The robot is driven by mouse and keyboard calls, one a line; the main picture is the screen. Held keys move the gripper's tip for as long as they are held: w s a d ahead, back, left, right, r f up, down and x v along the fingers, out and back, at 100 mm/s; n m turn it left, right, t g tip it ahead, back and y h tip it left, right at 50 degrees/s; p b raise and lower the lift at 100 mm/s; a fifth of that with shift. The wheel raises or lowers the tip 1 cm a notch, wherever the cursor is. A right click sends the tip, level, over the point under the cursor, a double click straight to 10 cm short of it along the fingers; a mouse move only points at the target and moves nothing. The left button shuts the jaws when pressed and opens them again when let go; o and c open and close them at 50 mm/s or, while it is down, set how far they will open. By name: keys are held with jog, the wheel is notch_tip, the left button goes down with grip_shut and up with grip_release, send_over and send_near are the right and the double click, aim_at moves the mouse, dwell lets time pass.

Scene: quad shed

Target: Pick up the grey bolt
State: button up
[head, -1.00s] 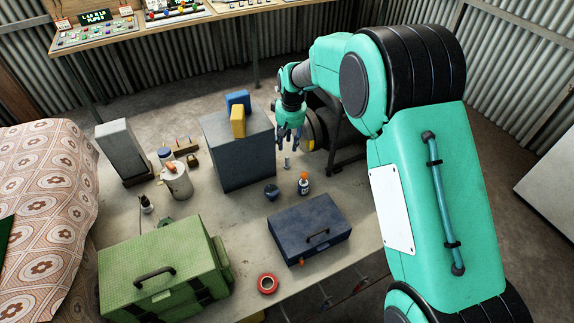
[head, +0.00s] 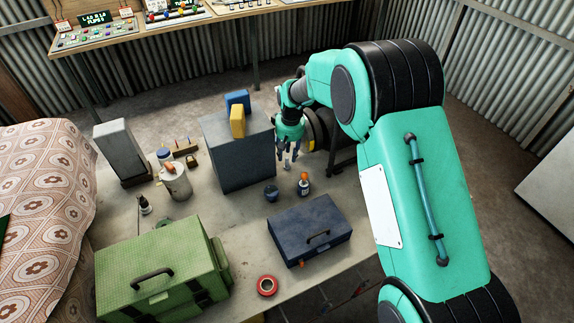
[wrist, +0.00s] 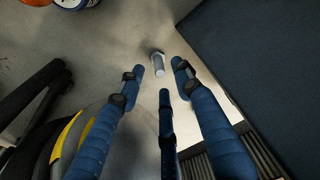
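The grey bolt (wrist: 158,63) shows in the wrist view, just ahead of my fingertips, with its wider head at the far end. It stands on the worktop (head: 240,215). My gripper (wrist: 160,80) has three blue fingers, spread apart with nothing between them. In the head view my gripper (head: 288,158) points down, low over the worktop, right of the large grey box. There the bolt is mostly hidden by the fingers.
The large dark grey box (head: 240,160) stands close beside my gripper and fills the right of the wrist view. A black-and-yellow round object (wrist: 70,140) lies on the other side. A small orange-capped bottle (head: 303,185), a dark jar (head: 271,193) and a blue case (head: 312,230) are nearer the front.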

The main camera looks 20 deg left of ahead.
aim_at(287, 158)
jog(key=shift+w+a+f+b, duration=0.1)
jog(key=shift+f+b, duration=0.1)
jog(key=shift+f, duration=0.85)
jog(key=shift+w+a+f+b, duration=0.1)
jog(key=shift+f+b, duration=0.1)
jog(key=shift+f, duration=0.8)
grip_shut()
